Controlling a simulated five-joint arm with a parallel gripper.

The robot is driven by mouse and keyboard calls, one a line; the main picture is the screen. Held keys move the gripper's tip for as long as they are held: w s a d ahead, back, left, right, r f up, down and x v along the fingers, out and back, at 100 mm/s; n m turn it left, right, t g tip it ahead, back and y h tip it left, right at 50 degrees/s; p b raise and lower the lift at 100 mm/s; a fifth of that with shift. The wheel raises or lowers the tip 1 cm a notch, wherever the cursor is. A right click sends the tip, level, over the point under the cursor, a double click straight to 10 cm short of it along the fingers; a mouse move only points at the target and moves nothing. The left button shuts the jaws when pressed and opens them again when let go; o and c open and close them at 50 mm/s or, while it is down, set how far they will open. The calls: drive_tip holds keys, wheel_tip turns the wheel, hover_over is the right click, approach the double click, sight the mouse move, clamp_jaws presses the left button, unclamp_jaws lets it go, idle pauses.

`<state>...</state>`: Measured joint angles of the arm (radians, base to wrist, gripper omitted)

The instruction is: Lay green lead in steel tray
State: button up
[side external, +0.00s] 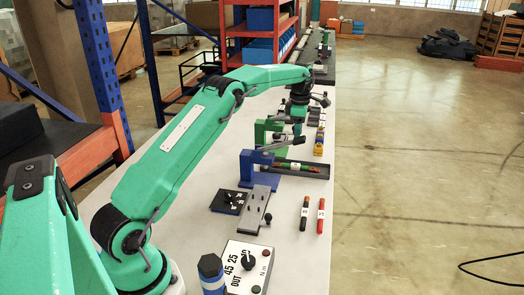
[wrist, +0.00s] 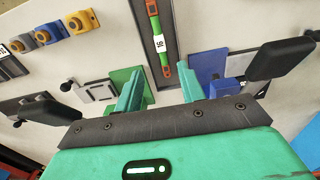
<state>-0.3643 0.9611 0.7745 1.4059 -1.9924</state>
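The green lead (side external: 295,166) has orange-red ends and a white label. It lies lengthwise inside a long, narrow dark grey tray (side external: 322,171), the likely steel tray. My gripper (side external: 297,128) is raised beyond the tray in the side view. In the wrist view, my gripper (wrist: 160,88) is open, with its two green fingers apart and nothing between them. It does not touch the lead.
A blue fixture (side external: 248,168) and a green fixture (side external: 262,130) stand beside the tray. A black lead (side external: 305,211) and a red lead (side external: 321,214) lie nearer on the bench. A dial box (side external: 248,266) stands in front. Yellow and blue-grey blocks (wrist: 47,35) sit upper left in the wrist view.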

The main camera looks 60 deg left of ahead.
idle(0.3)
drive_tip(key=s+d+r+m, duration=0.1)
drive_tip(key=d+r+m, duration=0.1)
drive_tip(key=r, duration=0.1)
drive_tip(key=s+d+r+m+t, duration=0.1)
drive_tip(key=s+d+r+m, duration=0.1)
drive_tip(key=d+r, duration=0.1)
drive_tip(key=s+d+r+m, duration=0.2)
drive_tip(key=r, duration=0.3)
drive_tip(key=shift+s+d+m, duration=0.1)
drive_tip(key=shift+d+m, duration=0.15)
drive_tip(key=shift+m, duration=0.05)
drive_tip(key=s+d+r+m+t, duration=0.1)
drive_tip(key=s+d+r+m, duration=0.1)
drive_tip(key=s+d+m, duration=0.35)
drive_tip(key=s+d+r+m+t, duration=0.1)
drive_tip(key=s+d+r+m, duration=0.15)
drive_tip(key=s, duration=0.55)
drive_tip(key=s+d+r+m+t, duration=0.1)
drive_tip(key=s+d+r+m, duration=0.1)
drive_tip(key=s+d+m, duration=0.4)
drive_tip(key=s+d+f+m+t, duration=0.1)
drive_tip(key=s+f+m, duration=0.5)
drive_tip(key=s, duration=0.6)
drive_tip(key=shift+s+t, duration=0.15)
drive_tip(key=shift+t, duration=0.15)
